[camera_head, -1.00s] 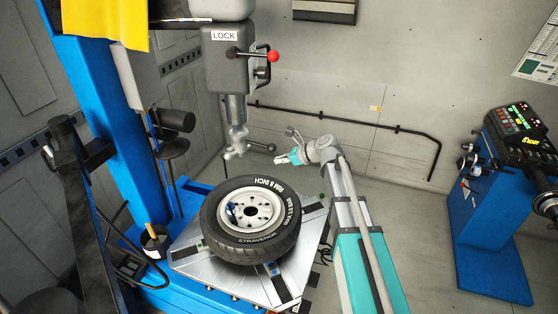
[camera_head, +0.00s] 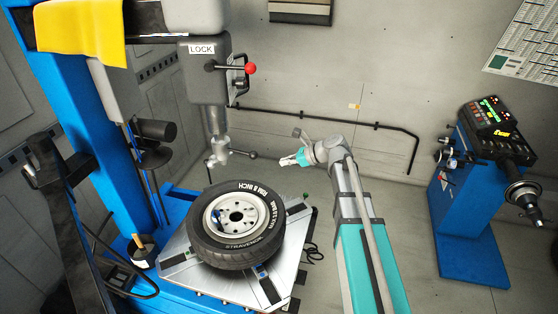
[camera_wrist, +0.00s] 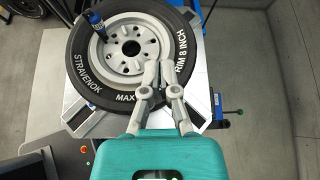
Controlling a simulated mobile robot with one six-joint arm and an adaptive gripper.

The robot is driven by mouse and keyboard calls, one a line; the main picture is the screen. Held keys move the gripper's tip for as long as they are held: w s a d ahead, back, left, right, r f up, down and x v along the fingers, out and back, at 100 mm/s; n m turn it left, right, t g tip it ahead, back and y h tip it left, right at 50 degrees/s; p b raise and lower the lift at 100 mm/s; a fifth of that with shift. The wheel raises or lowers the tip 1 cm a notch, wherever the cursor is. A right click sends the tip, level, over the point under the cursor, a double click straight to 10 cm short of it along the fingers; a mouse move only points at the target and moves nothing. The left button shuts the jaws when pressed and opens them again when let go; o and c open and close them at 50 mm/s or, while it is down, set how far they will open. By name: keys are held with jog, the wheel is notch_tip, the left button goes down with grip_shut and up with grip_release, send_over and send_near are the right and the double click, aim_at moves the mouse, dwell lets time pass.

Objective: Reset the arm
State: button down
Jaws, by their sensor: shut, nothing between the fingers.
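My gripper (camera_head: 287,161) is in the middle of the head view, up and to the right of the tyre, with its fingers pointing left. In the wrist view my gripper (camera_wrist: 162,92) is shut and empty, its fingertips overlapping the tyre's edge in the picture. My arm reaches up from the bottom right of the head view, bent at the wrist. The tyre (camera_head: 265,240) lies flat with its white rim on the changer's turntable.
The blue tyre changer (camera_head: 95,150) with its LOCK head (camera_head: 208,85) and red-knobbed lever (camera_head: 250,69) stands at the left. A blue wheel balancer (camera_head: 465,215) stands at the right. Floor is clear between my arm and the balancer.

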jog(key=shift+d, duration=0.1)
dwell(0.5)
jog(key=s+d+f+n+g+h, duration=0.1)
jog(key=s+d+f+n+h, duration=0.2)
jog(key=s+n, duration=0.4)
jog(key=s+d+f+n+g+h, duration=0.2)
jog(key=s+d+f+n+h, duration=0.1)
jog(key=s+n, duration=0.4)
jog(key=s+d+f+n+g+h, duration=0.1)
jog(key=s+d+f+n+h, duration=0.2)
jog(key=s+n+h, duration=0.2)
jog(key=s+n, duration=0.2)
jog(key=shift+s+f+n, duration=0.15)
jog(key=shift+s+n, duration=0.1)
jog(key=shift+n, duration=0.05)
dwell(0.7)
